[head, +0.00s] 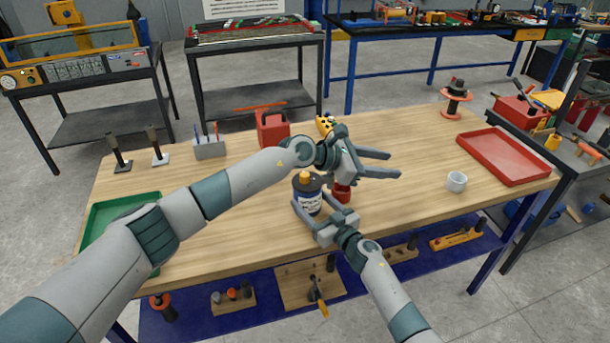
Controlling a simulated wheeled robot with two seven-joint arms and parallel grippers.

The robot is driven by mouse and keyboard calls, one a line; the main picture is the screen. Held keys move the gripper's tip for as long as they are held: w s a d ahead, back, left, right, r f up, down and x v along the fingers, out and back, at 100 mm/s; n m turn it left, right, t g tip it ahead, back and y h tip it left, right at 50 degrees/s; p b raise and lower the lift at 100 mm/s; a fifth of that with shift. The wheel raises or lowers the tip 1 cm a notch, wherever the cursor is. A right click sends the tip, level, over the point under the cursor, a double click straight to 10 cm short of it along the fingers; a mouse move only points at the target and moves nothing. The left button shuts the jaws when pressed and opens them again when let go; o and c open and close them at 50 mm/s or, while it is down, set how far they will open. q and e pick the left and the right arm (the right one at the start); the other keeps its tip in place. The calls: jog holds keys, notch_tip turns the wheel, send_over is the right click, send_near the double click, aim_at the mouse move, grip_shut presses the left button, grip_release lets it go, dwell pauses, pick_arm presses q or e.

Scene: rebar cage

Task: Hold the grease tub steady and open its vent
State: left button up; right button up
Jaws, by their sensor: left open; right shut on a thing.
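The grease tub (309,204) looks like a dark, round container with a white label and an orange cap (305,177) on top. It stands upright near the middle of the wooden table. My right gripper (322,208) reaches in from the front and is shut on the tub's lower body, partly covering it. My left gripper (393,164) is open and empty. It is to the right of the tub and higher in the picture, with its fingers pointing right, away from the cap. I cannot make out the vent's state.
A small red object (342,191) sits just right of the tub, partly hidden by my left gripper. A white cup (456,182), red tray (546,178) and green tray (95,232) flank clear table.

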pick_arm(q)
jog(key=s+d+r+n+t+h, duration=0.1)
jog(key=d+r+t+h, duration=0.1)
jog(key=d+t+h, duration=0.15)
jog(key=a+r+n+t+y, duration=0.25)
jog(key=n+t, duration=0.25)
jog(key=t, duration=0.3)
jog(key=n+t+y, duration=0.2)
jog(key=n+y, duration=1)
jog(key=y, duration=0.6)
send_near(306, 178)
jog(key=shift+s+d, duration=0.1)
jog(key=shift+s, duration=0.25)
jog(key=shift+w, duration=0.15)
jog(key=x, duration=1.1)
jog(key=shift+w, duration=0.35)
jog(key=shift+c, duration=0.2)
grip_shut()
